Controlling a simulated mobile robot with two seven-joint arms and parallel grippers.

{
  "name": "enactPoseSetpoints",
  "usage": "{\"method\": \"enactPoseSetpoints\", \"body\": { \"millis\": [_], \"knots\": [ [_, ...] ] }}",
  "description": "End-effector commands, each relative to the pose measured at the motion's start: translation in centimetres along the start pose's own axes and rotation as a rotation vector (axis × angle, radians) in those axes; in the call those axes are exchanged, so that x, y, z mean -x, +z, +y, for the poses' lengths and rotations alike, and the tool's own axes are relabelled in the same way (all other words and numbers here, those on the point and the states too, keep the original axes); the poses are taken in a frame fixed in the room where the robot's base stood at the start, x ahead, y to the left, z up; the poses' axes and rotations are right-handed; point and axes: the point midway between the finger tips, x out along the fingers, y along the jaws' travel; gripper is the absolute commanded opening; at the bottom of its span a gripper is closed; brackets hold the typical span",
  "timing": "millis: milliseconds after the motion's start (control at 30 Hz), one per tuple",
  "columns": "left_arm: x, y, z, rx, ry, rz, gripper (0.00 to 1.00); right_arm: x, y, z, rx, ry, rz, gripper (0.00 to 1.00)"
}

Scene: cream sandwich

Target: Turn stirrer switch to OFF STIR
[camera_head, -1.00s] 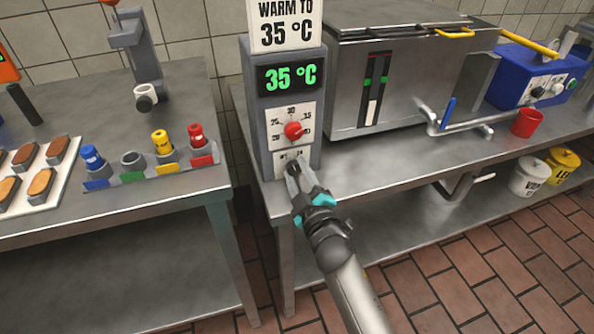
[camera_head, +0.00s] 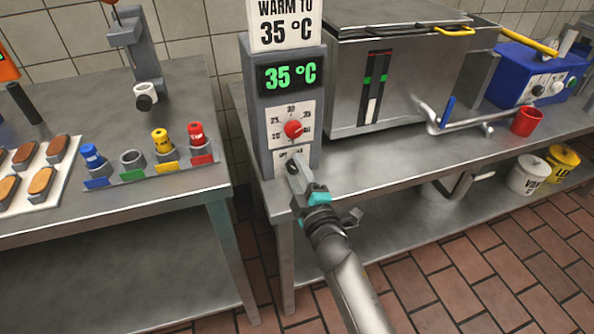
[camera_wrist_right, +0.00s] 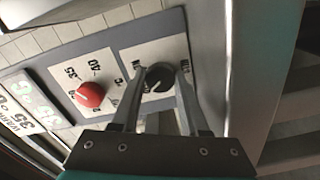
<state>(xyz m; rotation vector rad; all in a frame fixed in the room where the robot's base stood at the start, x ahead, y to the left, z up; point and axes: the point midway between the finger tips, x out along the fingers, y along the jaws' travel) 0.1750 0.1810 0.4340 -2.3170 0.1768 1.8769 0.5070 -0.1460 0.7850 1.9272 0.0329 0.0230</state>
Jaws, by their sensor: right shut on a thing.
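The stirrer switch is a small dark knob on a white label plate, low on the front of the grey control box (camera_head: 256,122). In the right wrist view the dark knob (camera_wrist_right: 159,77) sits between the fingertips. My right gripper (camera_head: 293,165) is shut on this knob, with a finger on each side of it. The gripper hides most of the knob and part of its lettering in the head view, so I cannot read the switch position. My left gripper is not in view.
Above the switch are a red temperature knob (camera_head: 293,129) and a green 35 °C display (camera_head: 287,77). A steel tank (camera_head: 350,100) stands close on the right. A red cup (camera_head: 526,121) stands farther right. A gap separates this bench from the left table (camera_head: 150,215).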

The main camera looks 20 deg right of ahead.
Motion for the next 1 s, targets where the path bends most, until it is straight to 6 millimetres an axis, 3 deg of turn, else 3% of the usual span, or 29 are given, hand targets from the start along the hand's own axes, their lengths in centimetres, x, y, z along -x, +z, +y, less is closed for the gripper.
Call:
{"method": "enactPoseSetpoints", "body": {
  "millis": [167, 200, 433, 1000],
  "knots": [
    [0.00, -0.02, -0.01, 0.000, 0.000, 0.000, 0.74, -0.01, -0.06, 0.02, 0.004, 0.001, 0.002, 0.00],
    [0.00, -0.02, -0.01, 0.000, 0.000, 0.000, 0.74, -0.01, -0.05, 0.02, 0.004, 0.001, 0.001, 0.49],
    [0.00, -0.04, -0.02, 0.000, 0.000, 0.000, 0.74, -0.01, -0.02, 0.02, 0.002, 0.000, 0.001, 0.74],
    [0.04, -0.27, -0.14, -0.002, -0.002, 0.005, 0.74, 0.00, 0.02, -0.02, -0.061, 0.000, 0.000, 0.74]
  ]
}}
